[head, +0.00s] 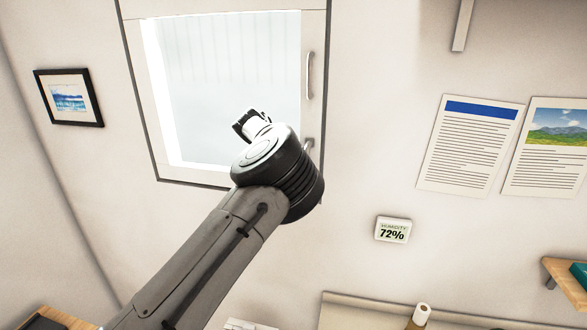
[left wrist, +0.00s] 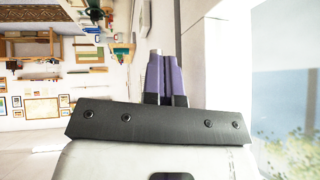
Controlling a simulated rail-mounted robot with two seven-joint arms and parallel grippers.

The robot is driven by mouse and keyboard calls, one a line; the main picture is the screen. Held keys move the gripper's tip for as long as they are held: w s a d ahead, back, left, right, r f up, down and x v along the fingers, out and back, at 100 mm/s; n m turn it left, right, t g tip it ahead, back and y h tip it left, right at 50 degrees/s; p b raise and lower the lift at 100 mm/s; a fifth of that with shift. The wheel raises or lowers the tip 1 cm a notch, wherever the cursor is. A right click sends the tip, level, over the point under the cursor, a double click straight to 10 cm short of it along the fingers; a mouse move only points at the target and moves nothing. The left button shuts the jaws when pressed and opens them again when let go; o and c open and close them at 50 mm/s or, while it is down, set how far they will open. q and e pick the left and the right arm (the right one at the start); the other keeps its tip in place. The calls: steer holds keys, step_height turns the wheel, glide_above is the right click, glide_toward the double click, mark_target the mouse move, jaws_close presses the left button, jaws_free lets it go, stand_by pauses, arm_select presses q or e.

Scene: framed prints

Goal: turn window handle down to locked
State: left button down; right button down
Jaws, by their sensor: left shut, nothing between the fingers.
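A window (head: 230,80) with a pale frame is set in the wall in the head view. A vertical bar handle (head: 309,75) is on the upper right side of its frame. Lower on that side, a small metal piece (head: 308,146) shows beside my left wrist; the rest of it is hidden, so I cannot tell its angle. My left arm reaches up in front of the window's lower right corner, and its fingers are not clear there. In the left wrist view my left gripper (left wrist: 166,56) has its purple fingers together, empty. No handle is clear in that view.
A wooden shelf (head: 566,278) is at lower right. The wall between window and sheets is clear.

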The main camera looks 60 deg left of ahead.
arm_select(q)
steer(key=s+a+b, duration=0.2)
steer(key=s+a, duration=0.6)
steer(key=s, duration=0.3)
steer(key=shift+a, duration=0.15)
stand_by(0.4)
